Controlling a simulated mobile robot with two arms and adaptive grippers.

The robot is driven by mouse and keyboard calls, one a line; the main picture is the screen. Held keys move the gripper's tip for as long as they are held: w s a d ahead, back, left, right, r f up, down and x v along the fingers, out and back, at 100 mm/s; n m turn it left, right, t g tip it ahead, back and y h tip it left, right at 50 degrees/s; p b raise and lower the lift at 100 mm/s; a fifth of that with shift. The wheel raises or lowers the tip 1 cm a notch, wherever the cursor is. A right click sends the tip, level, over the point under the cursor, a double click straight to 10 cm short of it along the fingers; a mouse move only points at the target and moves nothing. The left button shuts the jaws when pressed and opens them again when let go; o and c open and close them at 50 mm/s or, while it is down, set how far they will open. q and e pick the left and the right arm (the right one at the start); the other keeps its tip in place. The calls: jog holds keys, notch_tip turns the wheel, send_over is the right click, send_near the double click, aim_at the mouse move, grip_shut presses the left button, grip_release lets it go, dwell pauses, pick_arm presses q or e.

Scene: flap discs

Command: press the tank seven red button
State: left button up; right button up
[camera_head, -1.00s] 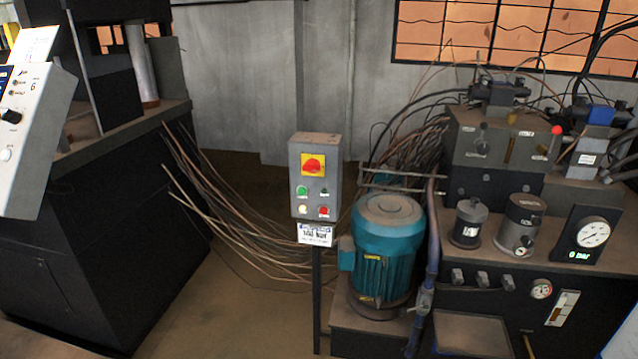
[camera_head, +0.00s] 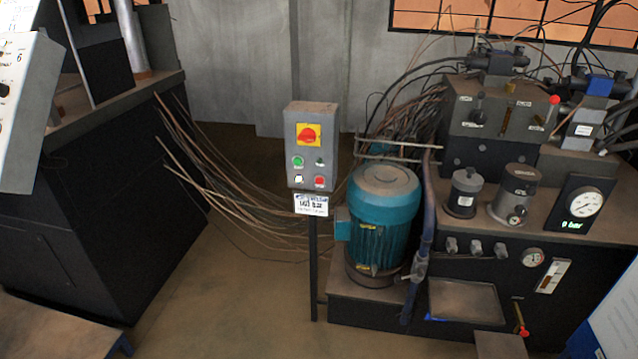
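A grey control box (camera_head: 311,146) stands on a thin black post in the middle of the view. A red rotary switch (camera_head: 308,135) on a yellow plate is at its top. Below it are a green button (camera_head: 298,162), a dark small element at right, a white button (camera_head: 298,180) and a red button (camera_head: 319,181) at lower right. A white label (camera_head: 311,204) hangs under the box; its print is too small to read surely. Neither of my grippers is in view.
A teal motor (camera_head: 382,225) stands right of the post, beside a hydraulic bench (camera_head: 470,245) with a gauge (camera_head: 585,203). A black machine (camera_head: 110,210) stands at left, with a tilted grey panel (camera_head: 22,105). Loose cables (camera_head: 235,205) run behind the post. Brown floor (camera_head: 220,300) is open in front.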

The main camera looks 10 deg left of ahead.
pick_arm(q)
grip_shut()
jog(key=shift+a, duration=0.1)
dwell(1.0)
